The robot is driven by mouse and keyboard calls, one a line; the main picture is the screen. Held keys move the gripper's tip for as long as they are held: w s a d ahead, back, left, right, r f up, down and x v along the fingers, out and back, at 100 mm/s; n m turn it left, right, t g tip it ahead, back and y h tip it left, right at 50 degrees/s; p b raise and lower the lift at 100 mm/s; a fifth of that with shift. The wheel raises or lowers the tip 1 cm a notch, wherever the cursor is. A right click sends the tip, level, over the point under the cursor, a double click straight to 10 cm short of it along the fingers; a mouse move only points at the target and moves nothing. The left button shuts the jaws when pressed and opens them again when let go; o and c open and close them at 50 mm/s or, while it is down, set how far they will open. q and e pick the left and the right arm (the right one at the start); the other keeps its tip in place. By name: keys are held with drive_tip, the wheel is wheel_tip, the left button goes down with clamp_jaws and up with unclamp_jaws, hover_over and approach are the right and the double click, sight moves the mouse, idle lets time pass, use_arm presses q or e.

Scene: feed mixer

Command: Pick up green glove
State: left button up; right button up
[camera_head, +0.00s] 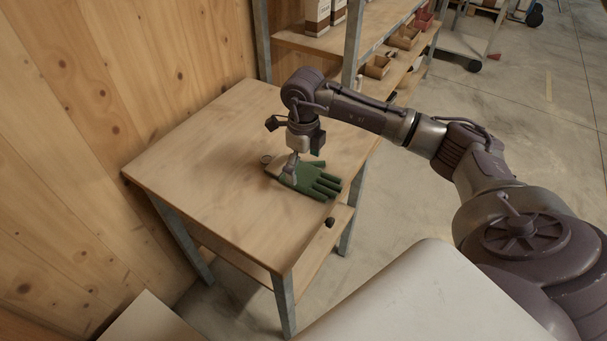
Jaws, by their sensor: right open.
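The green glove (313,183) lies flat on the wooden table (205,160), with its fingers pointing right. My right gripper (290,172) points down over the cuff end of the glove. It is open, with a finger in front of the cuff; whether it touches the glove I cannot tell. The gripper hides part of the glove's left side. My left gripper is not in view.
A shelf (318,42) with boxes and bins stands behind the table. A wooden wall (110,90) runs along the left. The table's front left is clear.

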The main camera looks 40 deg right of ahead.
drive_tip(key=shift+f, duration=1.2)
drive_tip(key=c, duration=0.9)
drive_tip(key=shift+r, duration=0.15)
